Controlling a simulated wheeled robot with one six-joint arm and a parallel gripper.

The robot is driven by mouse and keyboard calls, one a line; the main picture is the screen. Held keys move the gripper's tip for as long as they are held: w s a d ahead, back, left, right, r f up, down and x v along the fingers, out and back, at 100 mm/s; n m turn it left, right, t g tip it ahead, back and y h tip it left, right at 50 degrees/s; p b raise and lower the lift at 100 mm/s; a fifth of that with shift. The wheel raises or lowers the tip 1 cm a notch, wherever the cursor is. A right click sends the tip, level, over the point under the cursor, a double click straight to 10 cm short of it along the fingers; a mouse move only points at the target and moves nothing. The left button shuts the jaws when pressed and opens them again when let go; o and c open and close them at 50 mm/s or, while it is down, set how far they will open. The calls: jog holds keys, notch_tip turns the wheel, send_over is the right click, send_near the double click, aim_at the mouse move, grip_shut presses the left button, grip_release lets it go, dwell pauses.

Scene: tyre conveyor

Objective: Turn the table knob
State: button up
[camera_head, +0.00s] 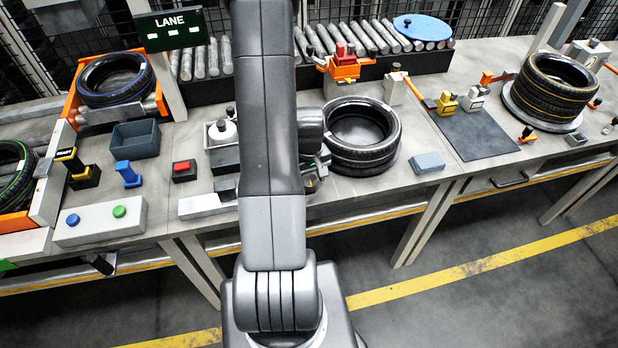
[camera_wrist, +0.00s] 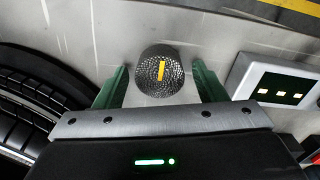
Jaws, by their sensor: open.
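The table knob (camera_wrist: 160,78) shows in the wrist view as a dark, knurled round knob with a yellow pointer line on its top. The line stands nearly upright in the picture, leaning slightly. My gripper (camera_wrist: 161,66) is open, with one green finger to the left of the knob and one to its right. Gaps show between the fingers and the knob, the left one narrower; I cannot tell the height between them. In the head view my arm hides the knob and most of the gripper.
A light panel with small lit windows (camera_wrist: 284,90) lies right of the knob in the wrist view; a tyre (camera_wrist: 30,120) lies left. In the head view a tyre (camera_head: 345,158) stands right of my arm, beside a grey block (camera_head: 428,163). A red button (camera_head: 184,168) sits left.

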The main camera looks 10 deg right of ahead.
jog(key=c, duration=1)
jog(key=shift+o, duration=0.2)
jog(key=shift+f+n+b, duration=0.1)
jog(key=shift+n+b, duration=0.3)
jog(key=shift+f+n+b, duration=0.1)
jog(key=shift+n+b, duration=0.7)
jog(key=shift+n, duration=0.2)
jog(key=n+b, duration=0.2)
jog(key=n, duration=0.1)
jog(key=shift+a+n, duration=0.1)
jog(key=shift+n, duration=0.2)
jog(key=n+b, duration=0.2)
jog(key=n, duration=0.2)
jog(key=shift+s, duration=0.1)
jog(key=shift+n+b, duration=0.65)
jog(key=shift+n, duration=1.05)
jog(key=shift+r, duration=0.2)
